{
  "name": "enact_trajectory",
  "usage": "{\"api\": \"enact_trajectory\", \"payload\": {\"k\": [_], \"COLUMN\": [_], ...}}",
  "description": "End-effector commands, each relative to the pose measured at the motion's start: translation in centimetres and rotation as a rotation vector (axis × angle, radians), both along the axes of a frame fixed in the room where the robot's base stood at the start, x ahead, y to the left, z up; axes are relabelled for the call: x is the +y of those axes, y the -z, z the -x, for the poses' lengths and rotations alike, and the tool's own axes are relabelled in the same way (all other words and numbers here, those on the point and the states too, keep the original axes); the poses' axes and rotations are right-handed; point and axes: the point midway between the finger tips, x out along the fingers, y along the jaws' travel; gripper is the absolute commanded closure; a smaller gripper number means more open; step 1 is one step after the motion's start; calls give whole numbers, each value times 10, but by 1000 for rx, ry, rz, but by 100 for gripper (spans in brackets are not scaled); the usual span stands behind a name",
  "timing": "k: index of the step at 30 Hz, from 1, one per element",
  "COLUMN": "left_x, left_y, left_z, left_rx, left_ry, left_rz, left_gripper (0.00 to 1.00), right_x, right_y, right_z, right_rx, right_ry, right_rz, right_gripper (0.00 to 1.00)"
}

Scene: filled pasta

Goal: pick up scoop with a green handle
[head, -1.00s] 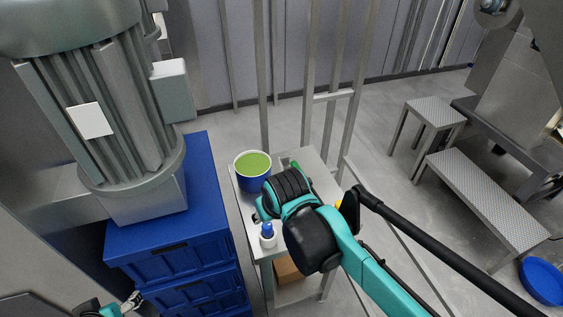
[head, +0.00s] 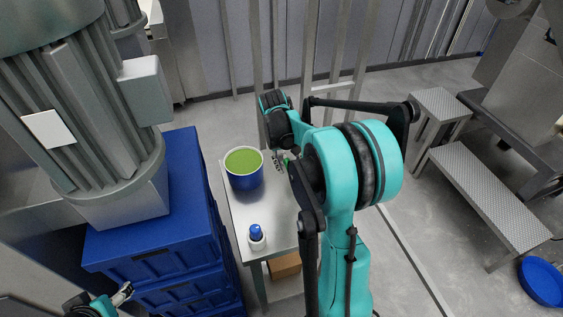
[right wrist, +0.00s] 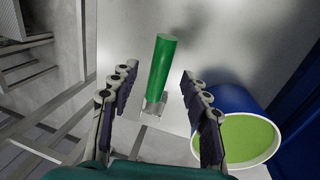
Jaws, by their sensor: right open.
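The scoop with a green handle (right wrist: 162,62) lies on the small table in the right wrist view, between my right gripper's two fingers and apart from both. Its metal end (right wrist: 154,108) points toward the bottom of that view. My right gripper (right wrist: 159,76) is open and empty above it. In the head view the right arm hides most of the scoop; a bit of green (head: 286,162) shows beside the gripper. My left gripper (head: 123,293) is at the lower left of the head view, far from the scoop, too small to read.
A blue pot with green contents (head: 244,178) and a white bottle with a blue cap (head: 257,236) stand on the small table (head: 232,212). Stacked blue crates (head: 150,240) stand at left. A metal post frame (head: 277,60) rises behind the table.

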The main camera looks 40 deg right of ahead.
Motion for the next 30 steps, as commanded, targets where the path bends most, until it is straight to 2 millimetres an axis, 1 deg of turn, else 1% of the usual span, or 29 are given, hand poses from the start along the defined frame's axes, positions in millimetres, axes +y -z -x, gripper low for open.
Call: {"api": "enact_trajectory", "payload": {"k": [6, 9, 11, 16, 17, 18, 20, 21, 22, 30], "left_x": [0, 0, 0, 0, 0, 0, 0, 0, 0, 0], "left_y": [18, 21, 22, 20, 20, 20, 20, 20, 20, 20], "left_z": [0, 0, 0, 0, 0, 0, 0, 0, 0, 0], "left_rx": [0, 0, 0, 0, 0, 0, 0, 0, 0, 0], "left_ry": [0, 0, 0, 0, 0, 0, 0, 0, 0, 0], "left_rz": [0, 0, 0, 0, 0, 0, 0, 0, 0, 0], "left_gripper": [34, 34, 34, 34, 34, 34, 34, 34, 34, 34], "right_x": [-6, -8, -9, -9, -9, -9, -9, -9, -9, -9], "right_y": [33, 45, 48, 46, 46, 46, 46, 46, 46, 46], "right_z": [0, 1, 1, 1, 1, 1, 1, 1, 1, 1], "right_rx": [-1, -1, -1, -1, -1, -1, -1, -1, -1, -2], "right_ry": [0, 1, 1, 0, 0, 0, 0, 0, 0, 0], "right_rz": [0, 0, 0, 0, 0, 0, 0, 0, 0, 1], "right_gripper": [53, 53, 53, 53, 56, 66, 82, 93, 100, 100]}}
